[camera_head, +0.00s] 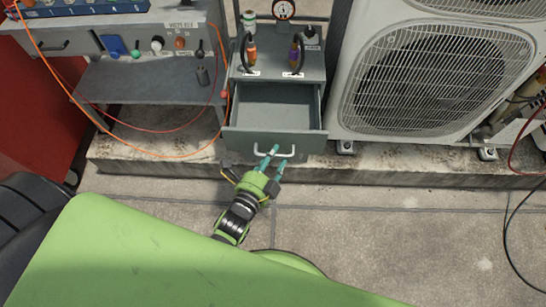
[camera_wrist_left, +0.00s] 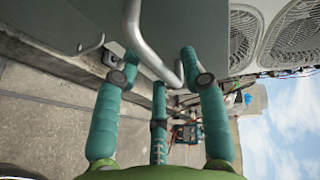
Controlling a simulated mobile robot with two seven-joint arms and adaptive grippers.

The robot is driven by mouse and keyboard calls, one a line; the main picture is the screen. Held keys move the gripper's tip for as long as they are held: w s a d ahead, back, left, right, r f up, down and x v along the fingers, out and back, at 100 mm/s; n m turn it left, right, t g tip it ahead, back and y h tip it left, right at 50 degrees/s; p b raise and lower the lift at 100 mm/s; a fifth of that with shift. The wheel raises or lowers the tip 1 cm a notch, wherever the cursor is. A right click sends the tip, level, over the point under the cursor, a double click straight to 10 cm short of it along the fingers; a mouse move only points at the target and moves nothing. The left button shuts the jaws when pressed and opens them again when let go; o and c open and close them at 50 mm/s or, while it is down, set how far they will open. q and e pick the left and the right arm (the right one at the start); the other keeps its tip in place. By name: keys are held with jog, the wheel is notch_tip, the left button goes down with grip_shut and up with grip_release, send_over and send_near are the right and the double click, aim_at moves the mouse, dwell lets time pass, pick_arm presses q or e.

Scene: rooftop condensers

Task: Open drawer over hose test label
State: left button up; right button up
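The grey drawer (camera_head: 274,141) is pulled out of its cabinet (camera_head: 300,58), and its inside looks empty. A pale bar handle (camera_head: 289,154) crosses its front; the handle also shows in the wrist view (camera_wrist_left: 146,50). My left gripper (camera_head: 273,160) is at the handle, green with teal fingers. In the wrist view its fingers (camera_wrist_left: 160,75) are straight and apart, with the handle bar between the outer two. I cannot tell whether they press on it. Small white labels (camera_head: 252,72) on the cabinet top are too small to read. My right gripper is not in view.
A condenser unit (camera_head: 435,75) stands right of the cabinet. A metal bench (camera_head: 145,80) with knobs and an orange cable (camera_head: 150,148) is on the left. The paving in front is mostly free; a black cable (camera_head: 507,235) lies at right.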

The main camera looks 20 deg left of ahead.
pick_arm(q)
jog(key=v, duration=1.2)
jog(key=shift+d+f, duration=0.1)
